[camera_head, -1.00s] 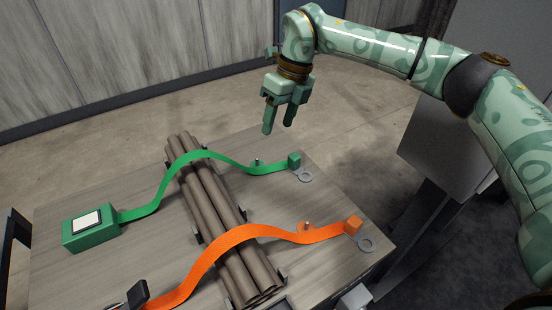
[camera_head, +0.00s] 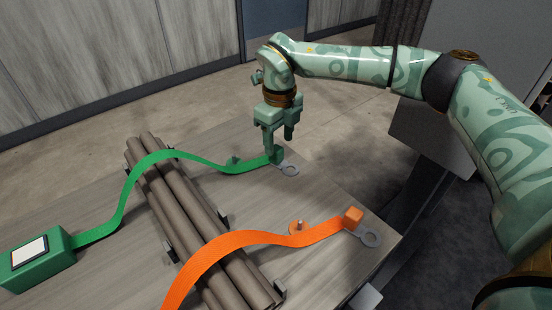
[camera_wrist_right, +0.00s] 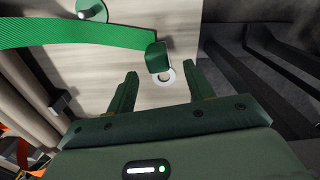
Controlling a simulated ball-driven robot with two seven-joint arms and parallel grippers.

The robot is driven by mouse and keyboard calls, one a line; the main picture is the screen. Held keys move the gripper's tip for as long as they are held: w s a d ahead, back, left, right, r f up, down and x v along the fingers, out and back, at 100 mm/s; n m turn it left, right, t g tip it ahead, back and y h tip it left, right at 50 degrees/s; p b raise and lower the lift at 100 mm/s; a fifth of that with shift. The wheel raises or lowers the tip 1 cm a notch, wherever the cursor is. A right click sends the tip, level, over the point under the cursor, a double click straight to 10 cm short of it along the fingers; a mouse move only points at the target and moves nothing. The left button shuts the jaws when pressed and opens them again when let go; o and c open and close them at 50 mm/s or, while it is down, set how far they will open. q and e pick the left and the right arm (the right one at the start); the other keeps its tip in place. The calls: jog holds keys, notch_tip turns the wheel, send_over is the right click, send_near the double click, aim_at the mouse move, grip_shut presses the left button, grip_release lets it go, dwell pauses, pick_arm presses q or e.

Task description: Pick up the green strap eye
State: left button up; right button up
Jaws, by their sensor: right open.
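The green strap eye is a grey ring (camera_head: 289,169) with a green block (camera_head: 277,155) at the end of the green strap (camera_head: 150,160), lying near the far right edge of the table. My right gripper (camera_head: 279,146) points down above the eye, partly in front of the green block. In the right wrist view the open fingers (camera_wrist_right: 161,80) are empty, with the ring (camera_wrist_right: 171,76) and green block (camera_wrist_right: 155,58) ahead, between the fingertip lines. I cannot tell whether a finger touches the block. My left gripper is not in view.
The green strap runs over a bundle of brown pipes (camera_head: 185,205) to a green box (camera_head: 38,262). An orange strap (camera_head: 245,239) with an orange block (camera_head: 353,217) and ring lies nearer. A green peg disc (camera_wrist_right: 91,10) is beside the strap. The table (camera_head: 325,205) between the straps is clear.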

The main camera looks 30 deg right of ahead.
aim_at(278, 149)
notch_tip(278, 149, down, 5)
jog(key=shift+w+a+r+b, duration=0.1)
jog(key=shift+r+b, duration=0.1)
jog(key=shift+b, duration=0.75)
jog(key=shift+r, duration=0.25)
jog(key=c, duration=1.1)
